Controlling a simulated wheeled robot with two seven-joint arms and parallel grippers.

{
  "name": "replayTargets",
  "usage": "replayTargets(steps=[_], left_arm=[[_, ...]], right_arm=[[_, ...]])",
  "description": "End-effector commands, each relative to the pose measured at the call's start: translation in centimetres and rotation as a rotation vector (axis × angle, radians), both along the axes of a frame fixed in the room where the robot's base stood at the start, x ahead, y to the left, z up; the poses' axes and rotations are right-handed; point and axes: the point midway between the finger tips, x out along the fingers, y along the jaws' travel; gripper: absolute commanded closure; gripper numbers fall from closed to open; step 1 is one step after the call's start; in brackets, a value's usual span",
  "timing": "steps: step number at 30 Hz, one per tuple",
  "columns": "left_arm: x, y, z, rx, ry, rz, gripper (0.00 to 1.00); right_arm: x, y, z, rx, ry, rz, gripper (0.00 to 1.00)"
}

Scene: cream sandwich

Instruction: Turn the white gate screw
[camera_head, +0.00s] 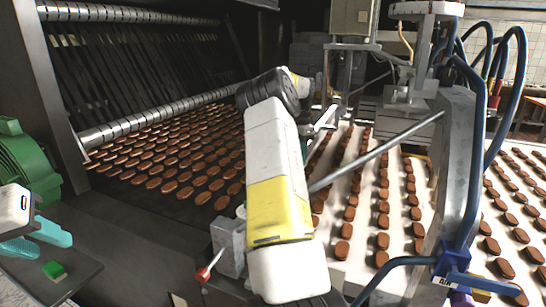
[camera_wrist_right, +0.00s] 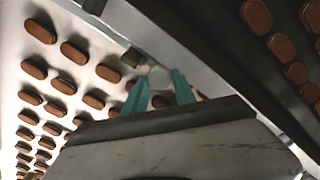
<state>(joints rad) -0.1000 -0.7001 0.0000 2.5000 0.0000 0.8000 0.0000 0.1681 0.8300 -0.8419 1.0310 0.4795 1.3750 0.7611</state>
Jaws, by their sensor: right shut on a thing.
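The white gate screw (camera_wrist_right: 158,76) shows as a small pale round thing at the metal rail in the right wrist view. My right gripper (camera_wrist_right: 158,82) has its two teal fingers on either side of it and is shut on it. In the head view my white and yellow right arm covers the middle, and the right gripper and the screw are hidden behind it. My left gripper (camera_head: 54,243) is at the lower left of the head view, its teal fingers apart and empty, far from the screw.
Rows of brown biscuits lie on a dark belt (camera_head: 120,195) at left and a white belt (camera_head: 335,160) at right. A metal rod (camera_head: 385,148) and blue hoses (camera_head: 481,110) stand near my right arm. A green motor (camera_head: 25,165) and a green button (camera_head: 54,270) are at left.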

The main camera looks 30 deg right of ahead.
Motion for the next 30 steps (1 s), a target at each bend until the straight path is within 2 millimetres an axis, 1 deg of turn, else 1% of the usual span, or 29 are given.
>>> replayTargets(steps=[18, 24, 30], left_arm=[[0.00, 0.00, 0.00, 0.000, 0.000, 0.000, 0.64], [0.00, 0.00, 0.00, 0.000, 0.000, 0.000, 0.64], [0.00, 0.00, 0.00, 0.000, 0.000, 0.000, 0.64]], right_arm=[[0.18, -0.03, 0.13, -0.002, -0.003, 0.494, 1.00], [0.21, 0.00, 0.09, -0.002, -0.003, 0.607, 1.00], [0.24, 0.04, 0.08, -0.002, -0.002, 0.672, 1.00]])
